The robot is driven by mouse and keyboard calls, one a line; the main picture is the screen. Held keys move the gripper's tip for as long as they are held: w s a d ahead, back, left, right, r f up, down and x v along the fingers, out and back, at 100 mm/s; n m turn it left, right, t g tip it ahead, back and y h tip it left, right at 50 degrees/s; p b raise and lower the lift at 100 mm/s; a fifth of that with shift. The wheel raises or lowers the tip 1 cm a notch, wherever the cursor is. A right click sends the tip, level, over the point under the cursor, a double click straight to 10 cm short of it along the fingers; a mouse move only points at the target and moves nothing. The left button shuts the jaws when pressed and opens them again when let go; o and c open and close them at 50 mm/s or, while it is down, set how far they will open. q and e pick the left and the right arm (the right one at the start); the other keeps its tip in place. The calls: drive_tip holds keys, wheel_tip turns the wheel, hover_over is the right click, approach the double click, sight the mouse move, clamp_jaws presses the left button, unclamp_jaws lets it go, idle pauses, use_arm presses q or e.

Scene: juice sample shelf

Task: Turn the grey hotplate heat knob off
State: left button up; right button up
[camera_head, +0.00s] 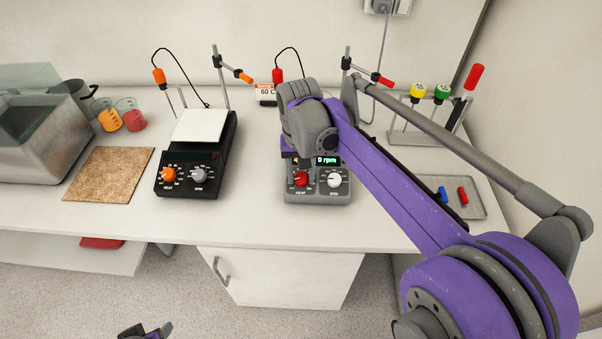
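The grey hotplate (318,197) stands on the bench in the middle of the head view. Its red heat knob (301,178) is on the left of the front panel, beside a white stir knob (334,180). A display above them reads 0 rpm. My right arm reaches over the hotplate and hides most of its top. My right gripper (297,160) is just above and behind the heat knob, mostly hidden by my wrist; its opening cannot be seen. A small part of my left gripper (146,331) shows at the bottom edge, too little to tell its state.
A black hotplate (186,184) with orange and grey knobs stands to the left.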

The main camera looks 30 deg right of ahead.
clamp_jaws()
drive_tip(key=shift+n, duration=0.4)
drive_tip(key=shift+n+g+h, duration=0.3)
drive_tip(key=shift+n+h, duration=0.6)
drive_tip(key=shift+n, duration=1.5)
drive_tip(key=shift+o, duration=2.4)
unclamp_jaws()
